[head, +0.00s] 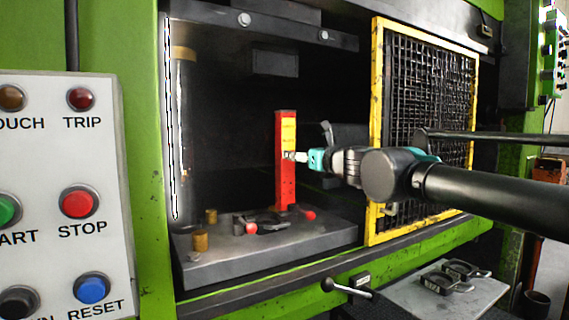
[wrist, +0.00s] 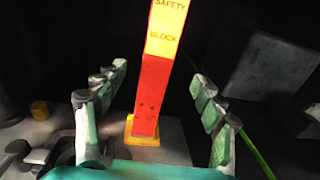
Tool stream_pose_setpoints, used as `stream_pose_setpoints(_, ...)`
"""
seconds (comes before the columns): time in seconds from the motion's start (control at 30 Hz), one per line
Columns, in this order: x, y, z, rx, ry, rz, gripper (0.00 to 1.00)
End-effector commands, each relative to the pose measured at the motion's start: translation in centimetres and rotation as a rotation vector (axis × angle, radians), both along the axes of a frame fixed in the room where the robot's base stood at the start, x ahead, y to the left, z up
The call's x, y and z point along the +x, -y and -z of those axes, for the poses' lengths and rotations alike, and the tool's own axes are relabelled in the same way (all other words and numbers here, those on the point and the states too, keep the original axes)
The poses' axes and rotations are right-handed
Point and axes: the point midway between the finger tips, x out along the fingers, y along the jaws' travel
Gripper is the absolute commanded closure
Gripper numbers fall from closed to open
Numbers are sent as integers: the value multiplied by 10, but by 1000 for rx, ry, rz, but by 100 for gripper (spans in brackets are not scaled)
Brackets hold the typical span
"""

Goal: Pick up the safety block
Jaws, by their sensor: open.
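The safety block (head: 286,185) is a tall red bar with a yellow label, standing upright on the grey press bed. In the wrist view the safety block (wrist: 152,92) shows the words "SAFETY BLOCK" and a yellow foot; its top is cut off by the frame. My gripper (head: 292,156) reaches in from the right at about the block's mid-height. In the wrist view my gripper (wrist: 159,74) is open, with the block showing between its two fingers and a gap on each side. I cannot tell whether the fingertips have passed the block's near face.
The press bed (head: 270,260) holds brass-coloured posts (head: 201,243) and dark clamps with red knobs (head: 251,228) near the block's foot. A yellow-framed mesh guard (head: 376,130) stands right, close to my arm. A control panel (head: 60,190) is at the left.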

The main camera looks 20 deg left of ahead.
Motion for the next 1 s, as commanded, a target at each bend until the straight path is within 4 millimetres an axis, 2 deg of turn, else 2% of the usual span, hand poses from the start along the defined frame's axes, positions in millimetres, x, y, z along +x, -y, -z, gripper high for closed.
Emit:
stream_pose_setpoints(0.3, 35, -36, 0, -1, 1, -1, 31)
stream_pose_setpoints(0.57, 45, -46, 1, -1, 1, -1, 31)
stream_pose_setpoints(0.8, 66, -69, 4, -1, 1, -1, 31)
stream_pose_setpoints(1.0, 77, -80, 4, -1, 1, -1, 31)
